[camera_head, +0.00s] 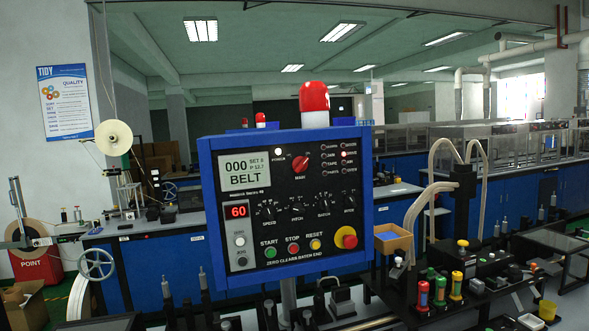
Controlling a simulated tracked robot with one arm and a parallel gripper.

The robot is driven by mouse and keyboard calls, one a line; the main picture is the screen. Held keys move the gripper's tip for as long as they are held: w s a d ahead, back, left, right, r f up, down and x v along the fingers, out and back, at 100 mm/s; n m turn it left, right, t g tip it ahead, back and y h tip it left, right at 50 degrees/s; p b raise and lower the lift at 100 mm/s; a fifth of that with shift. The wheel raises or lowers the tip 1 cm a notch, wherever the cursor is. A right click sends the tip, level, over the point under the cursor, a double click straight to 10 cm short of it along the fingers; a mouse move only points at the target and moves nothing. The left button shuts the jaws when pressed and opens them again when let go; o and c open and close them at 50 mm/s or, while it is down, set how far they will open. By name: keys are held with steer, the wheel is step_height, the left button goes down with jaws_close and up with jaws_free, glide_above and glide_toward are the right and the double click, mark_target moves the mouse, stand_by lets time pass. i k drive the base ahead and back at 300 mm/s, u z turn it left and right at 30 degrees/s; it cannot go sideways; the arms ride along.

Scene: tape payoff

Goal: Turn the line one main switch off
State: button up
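A blue-framed control panel (289,200) faces me in the middle of the view. Its red rotary knob (300,163), labelled MAIN, is at the upper middle of the black face, right of the grey display (245,170) reading 000 and BELT. The knob's handle looks tilted; its exact setting is too small to read. A small lamp (278,151) labelled POWER looks whitish. A red number display (237,211) shows 60. My gripper is not in view, and nothing visible touches the panel.
Below the knob are small black dials, green START (270,252), red STOP (292,249) and yellow RESET (315,244) buttons, and a red emergency stop (346,237). A red beacon (314,105) tops the panel. Machine parts stand below and right, including a black post (462,200).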

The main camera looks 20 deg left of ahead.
mark_target(299, 164)
steer(key=u, duration=0.05)
steer(key=i, duration=0.9)
steer(key=z, duration=0.1)
